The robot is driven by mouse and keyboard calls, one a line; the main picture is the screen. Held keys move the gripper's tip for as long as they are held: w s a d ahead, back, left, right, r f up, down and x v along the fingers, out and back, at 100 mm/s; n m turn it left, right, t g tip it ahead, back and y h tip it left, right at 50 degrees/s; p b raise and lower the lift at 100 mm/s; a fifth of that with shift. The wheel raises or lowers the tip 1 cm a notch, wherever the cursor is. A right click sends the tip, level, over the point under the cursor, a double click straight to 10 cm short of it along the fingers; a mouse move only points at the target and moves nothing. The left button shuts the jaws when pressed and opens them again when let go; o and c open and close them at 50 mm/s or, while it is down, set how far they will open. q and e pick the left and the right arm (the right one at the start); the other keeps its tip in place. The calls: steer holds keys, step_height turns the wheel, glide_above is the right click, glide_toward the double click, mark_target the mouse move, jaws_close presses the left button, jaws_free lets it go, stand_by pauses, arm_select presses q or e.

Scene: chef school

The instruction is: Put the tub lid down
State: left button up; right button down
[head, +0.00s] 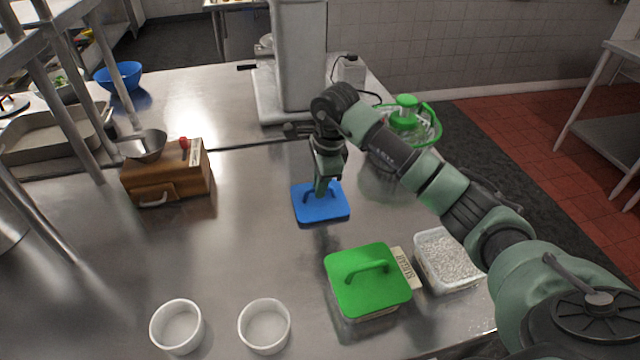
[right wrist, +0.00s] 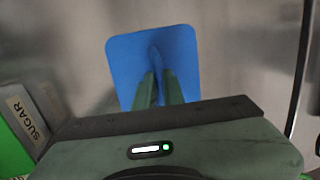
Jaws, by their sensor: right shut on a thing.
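The blue tub lid (head: 322,208) is at the middle of the steel table in the head view. My right gripper (head: 321,190) is above it, pointing down, shut on its handle. The lid also shows in the right wrist view (right wrist: 128,62), with the fingers of my right gripper (right wrist: 159,88) at its raised handle. I cannot tell whether the lid touches the table or hangs just above it. An open tub of white grains (head: 447,262) stands at the right front. My left gripper is not in view.
A tub with a green lid (head: 350,292) and a sugar label (head: 407,268) stands beside the open tub. Two white bowls (head: 177,326) (head: 265,325) are at the front. A wooden box (head: 165,178) is at left. Bare steel surrounds the blue lid.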

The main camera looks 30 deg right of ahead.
mark_target(326, 204)
steer(key=shift+f, duration=0.1)
steer(key=c, duration=1.5)
jaws_free()
steer(key=shift+r, duration=0.45)
steer(key=r, duration=0.3)
steer(key=s+r+b, duration=0.1)
steer(key=r, duration=0.3)
steer(key=s+r+b, duration=0.1)
steer(key=r, duration=0.3)
steer(key=shift+d+r, duration=0.1)
steer(key=shift+d, duration=0.2)
